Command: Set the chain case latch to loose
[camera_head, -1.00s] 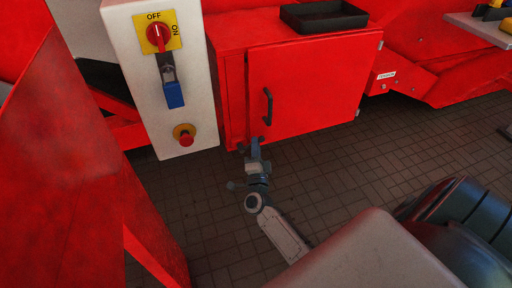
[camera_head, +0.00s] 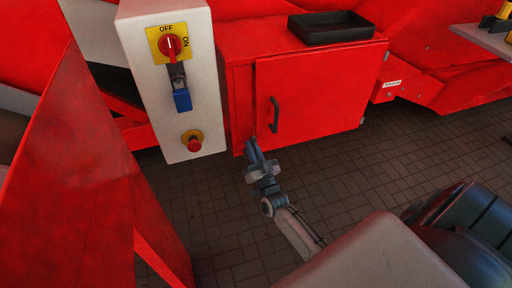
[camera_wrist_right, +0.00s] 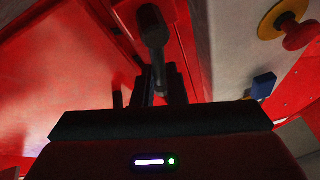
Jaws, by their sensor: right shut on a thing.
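The red case (camera_head: 240,85) has a red door (camera_head: 320,92) on its front with a black handle (camera_head: 274,115). My right gripper (camera_head: 251,143) is at the lower left edge of the door, below and left of the handle. In the right wrist view, a grey rounded lever (camera_wrist_right: 153,35), which looks like the latch, runs down between the two dark fingers of my right gripper (camera_wrist_right: 161,84). The gripper is shut on this lever. The gripper hides the lever's lower end, and the latch's setting cannot be read. My left gripper is not in view.
A black tray (camera_head: 330,27) sits on the case. Tiled floor (camera_head: 350,170) lies clear in front.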

